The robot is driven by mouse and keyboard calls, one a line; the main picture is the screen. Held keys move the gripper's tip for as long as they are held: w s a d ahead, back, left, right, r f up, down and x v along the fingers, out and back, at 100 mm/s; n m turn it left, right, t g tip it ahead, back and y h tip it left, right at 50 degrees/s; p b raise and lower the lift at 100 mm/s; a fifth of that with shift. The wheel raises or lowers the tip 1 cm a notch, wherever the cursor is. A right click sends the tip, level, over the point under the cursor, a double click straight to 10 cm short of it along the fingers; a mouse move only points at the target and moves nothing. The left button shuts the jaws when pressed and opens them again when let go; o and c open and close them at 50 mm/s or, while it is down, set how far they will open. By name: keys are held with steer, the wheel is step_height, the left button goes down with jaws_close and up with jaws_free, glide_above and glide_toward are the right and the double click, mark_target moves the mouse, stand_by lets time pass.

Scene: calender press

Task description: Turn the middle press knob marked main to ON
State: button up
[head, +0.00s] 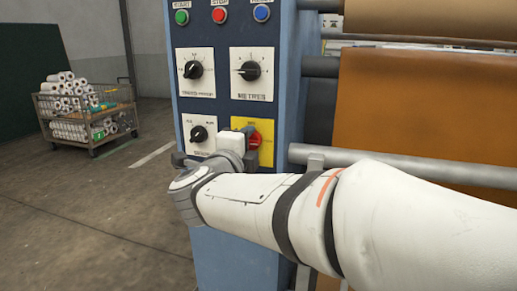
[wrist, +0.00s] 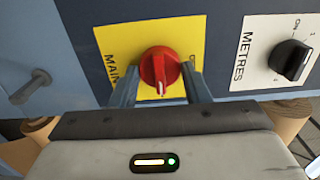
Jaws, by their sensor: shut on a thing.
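The red main knob (wrist: 158,66) sits on a yellow plate (wrist: 112,48) with MAIN printed at its left edge in the wrist view. Its white pointer line points down toward my gripper's body in that view. My gripper (wrist: 160,85) is shut on the knob, one finger on each side. In the head view the yellow plate (head: 266,128) is at the lower right of the blue panel, and the red knob (head: 256,139) is partly hidden by my gripper (head: 248,141). The other lettering on the plate is too small or hidden to read.
The METRES dial (head: 250,71) is just above the yellow plate, another dial (head: 194,70) is at upper left and a small dial (head: 198,134) at left. Three push buttons top the panel. A horizontal grey bar (head: 400,166) and brown sheet (head: 420,110) are at right.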

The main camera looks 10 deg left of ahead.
stand_by(0.3)
steer(key=o, duration=1)
steer(key=shift+c, duration=0.2)
steer(key=shift+s, duration=0.1)
steer(key=s+p, duration=0.2)
steer(key=s, duration=0.5)
steer(key=shift+s+a, duration=0.3)
